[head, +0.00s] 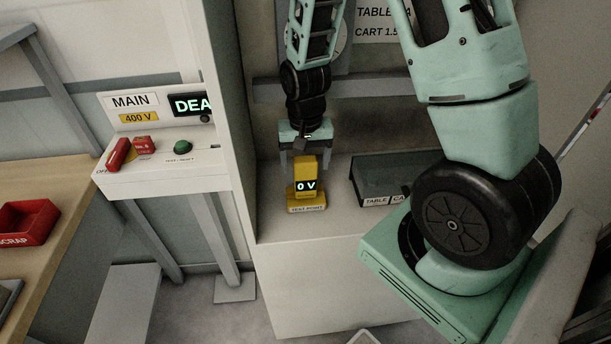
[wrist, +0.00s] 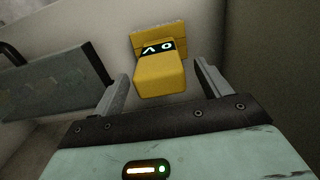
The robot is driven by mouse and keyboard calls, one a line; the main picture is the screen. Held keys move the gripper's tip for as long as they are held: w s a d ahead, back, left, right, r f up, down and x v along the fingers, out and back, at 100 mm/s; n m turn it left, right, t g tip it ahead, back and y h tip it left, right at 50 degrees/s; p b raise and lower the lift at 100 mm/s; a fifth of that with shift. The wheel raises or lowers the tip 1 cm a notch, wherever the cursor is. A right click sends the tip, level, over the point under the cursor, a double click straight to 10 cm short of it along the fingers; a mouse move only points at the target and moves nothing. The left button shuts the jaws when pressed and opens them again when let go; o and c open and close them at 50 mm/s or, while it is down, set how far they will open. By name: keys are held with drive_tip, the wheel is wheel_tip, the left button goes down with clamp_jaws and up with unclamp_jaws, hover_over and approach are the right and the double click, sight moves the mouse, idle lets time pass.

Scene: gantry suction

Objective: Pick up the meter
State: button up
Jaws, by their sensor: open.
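The meter (head: 305,183) is a yellow block with a dark display reading "0 V". It stands upright on a yellow base labelled "TEST POINT" (head: 307,209), on the pale cabinet top. In the wrist view the meter (wrist: 160,75) lies ahead, between and slightly beyond the fingertips. My gripper (head: 304,153) is directly above and behind the meter in the head view, its fingers spread. In the wrist view my gripper (wrist: 160,80) is open and empty, one finger on each side of the meter, with gaps visible.
A dark open box labelled "TABLE CA..." (head: 372,201) stands right of the meter; the wrist view shows it at left (wrist: 55,85). The main panel (head: 165,178), with red switch parts and a green button, is at left. A red scrap bin (head: 27,222) sits on the wooden bench.

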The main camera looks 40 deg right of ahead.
sight(305, 181)
drive_tip(key=shift+f+p, duration=0.35)
drive_tip(key=shift+f, duration=1.2)
drive_tip(key=shift+c, duration=0.3)
drive_tip(key=c, duration=1.2)
drive_tip(key=shift+r, duration=0.15)
